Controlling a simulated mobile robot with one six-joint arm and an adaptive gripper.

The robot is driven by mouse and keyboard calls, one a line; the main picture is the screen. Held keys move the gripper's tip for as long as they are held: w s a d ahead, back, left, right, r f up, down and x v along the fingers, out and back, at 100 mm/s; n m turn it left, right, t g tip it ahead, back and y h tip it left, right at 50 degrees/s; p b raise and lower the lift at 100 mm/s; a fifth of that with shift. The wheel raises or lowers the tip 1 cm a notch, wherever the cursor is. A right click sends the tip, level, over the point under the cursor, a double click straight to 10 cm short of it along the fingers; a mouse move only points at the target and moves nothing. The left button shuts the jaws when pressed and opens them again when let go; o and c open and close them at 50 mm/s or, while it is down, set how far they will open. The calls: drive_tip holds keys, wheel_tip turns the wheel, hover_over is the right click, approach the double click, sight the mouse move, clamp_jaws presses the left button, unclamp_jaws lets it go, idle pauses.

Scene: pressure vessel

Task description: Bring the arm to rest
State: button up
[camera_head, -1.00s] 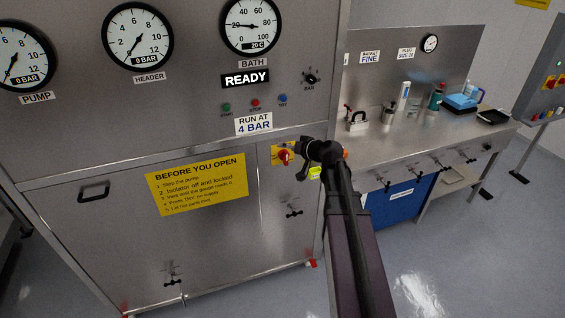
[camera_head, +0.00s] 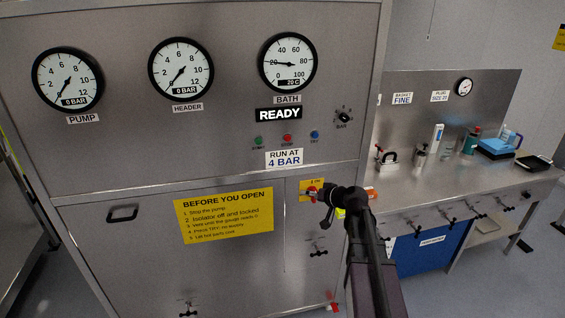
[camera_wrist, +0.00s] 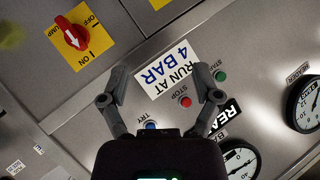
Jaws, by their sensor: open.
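My arm (camera_head: 362,250) reaches up from the bottom of the head view, in front of the right part of the steel cabinet. My gripper (camera_head: 327,208) is at its end, just right of and partly over the red isolator switch (camera_head: 312,192). In the wrist view my gripper (camera_wrist: 157,75) is open and empty, its two fingers apart in front of the "RUN AT 4 BAR" label (camera_wrist: 168,68). The red isolator knob (camera_wrist: 72,33) on its yellow plate shows at the upper left there, its arrow toward ON, clear of the fingers.
The cabinet (camera_head: 100,160) carries pump (camera_head: 68,78), header (camera_head: 180,70) and bath (camera_head: 287,62) gauges, a READY display (camera_head: 278,114) and small buttons. A steel bench (camera_head: 450,195) with bottles and a blue box (camera_head: 497,148) stands right. Open floor shows at lower right.

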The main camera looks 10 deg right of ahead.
drive_tip(key=s+a+f+n+g+h+b, duration=0.2)
drive_tip(key=s+a+f+g+b, duration=0.35)
drive_tip(key=s+a+f, duration=0.5)
drive_tip(key=s+f+g+h+b, duration=0.1)
drive_tip(key=s+f+g+h, duration=0.1)
drive_tip(key=s+f, duration=0.2)
drive_tip(key=s+d+f+m+g+h+b, duration=0.1)
drive_tip(key=s+f+g+h, duration=0.1)
drive_tip(key=s, duration=0.5)
drive_tip(key=shift+s+d+f+g+h, duration=0.15)
drive_tip(key=shift+s+f+g+h, duration=0.15)
drive_tip(key=shift+f+g, duration=0.55)
